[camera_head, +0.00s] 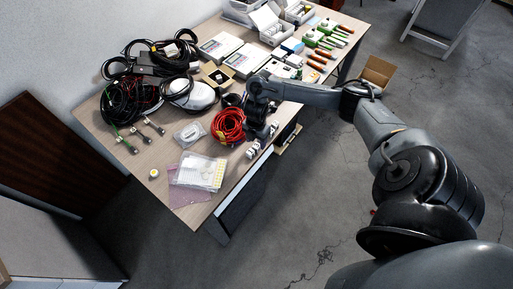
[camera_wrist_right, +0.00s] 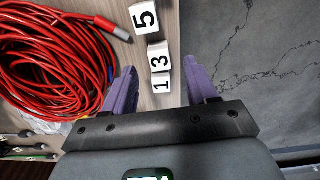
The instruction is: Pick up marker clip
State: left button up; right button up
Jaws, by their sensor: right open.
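Small white marker clips bear black numbers in the right wrist view: a clip marked 5 (camera_wrist_right: 144,18), a clip marked 3 (camera_wrist_right: 159,57) and a clip marked 1 (camera_wrist_right: 161,83). In the head view, small white clips (camera_head: 250,153) lie near the table's front edge. My right gripper (camera_wrist_right: 161,82) has its two purple fingers apart, and the 1 clip shows between them with no finger touching it that I can see. In the head view, the right gripper (camera_head: 258,130) is just above the table beside the clips. My left gripper is out of view.
A red cable coil (camera_head: 228,126) lies close left of the right gripper. A clear box (camera_head: 201,171), black cables (camera_head: 125,103) and white cases (camera_head: 244,60) crowd the table (camera_head: 150,187). The table edge is close to the clips, with floor beyond.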

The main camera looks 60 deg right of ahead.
aim_at(257, 145)
notch_tip(257, 145, down, 3)
jog(key=shift+d+f, duration=0.1)
grip_shut()
dwell(0.4)
